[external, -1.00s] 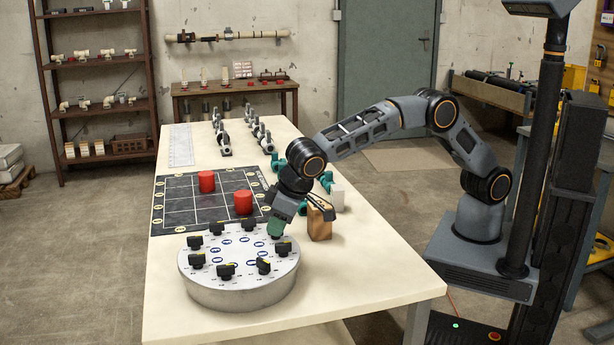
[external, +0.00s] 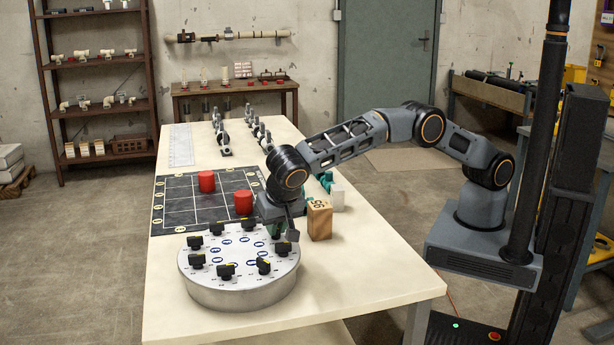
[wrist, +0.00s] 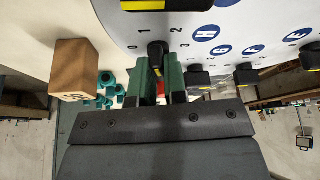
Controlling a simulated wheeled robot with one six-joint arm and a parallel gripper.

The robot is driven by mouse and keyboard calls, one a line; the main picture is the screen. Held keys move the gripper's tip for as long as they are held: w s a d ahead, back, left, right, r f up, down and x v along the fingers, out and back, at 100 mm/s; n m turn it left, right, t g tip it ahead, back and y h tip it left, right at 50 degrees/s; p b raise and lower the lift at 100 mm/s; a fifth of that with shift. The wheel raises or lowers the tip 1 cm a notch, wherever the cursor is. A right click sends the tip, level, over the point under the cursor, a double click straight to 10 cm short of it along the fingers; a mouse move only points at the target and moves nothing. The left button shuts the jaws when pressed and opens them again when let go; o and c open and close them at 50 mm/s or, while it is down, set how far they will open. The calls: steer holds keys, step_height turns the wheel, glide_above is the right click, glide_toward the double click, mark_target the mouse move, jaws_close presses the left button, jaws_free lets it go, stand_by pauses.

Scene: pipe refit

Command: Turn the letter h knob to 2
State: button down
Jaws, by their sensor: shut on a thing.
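The round grey dial plate (external: 240,292) stands on the near end of the table, with several black knobs around its top. In the wrist view, a black knob (wrist: 157,52) with a yellow mark sits between the green fingers of my gripper (wrist: 160,75), which is shut on it. The numbers 0 to 3 fan around its far side, and the blue H label (wrist: 207,33) lies inward of it. I cannot tell which number its pointer faces. In the external view my gripper (external: 277,232) is at the plate's back right, and its arm hides the held knob.
A wooden block (external: 319,220) stands just right of my gripper, with green fittings behind it. Neighbouring knobs (wrist: 198,77) are close beside the fingers. Red cylinders (external: 243,202) stand on a dark grid mat (external: 180,212). The table's front right is clear.

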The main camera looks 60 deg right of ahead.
steer(key=m+p, duration=0.2)
steer(key=p, duration=0.1)
steer(key=m+g+h+p, duration=0.1)
steer(key=m, duration=0.1)
steer(key=shift+a+r, duration=0.1)
steer(key=shift+r, duration=0.15)
steer(key=m+g+p, duration=0.1)
steer(key=m+p, duration=0.1)
steer(key=p, duration=0.1)
steer(key=shift+w+f+m, duration=0.1)
steer(key=shift+f+m, duration=0.05)
steer(key=shift+m, duration=0.15)
steer(key=shift+f, duration=0.1)
steer(key=c, duration=1.2)
jaws_free()
steer(key=shift+o, duration=0.2)
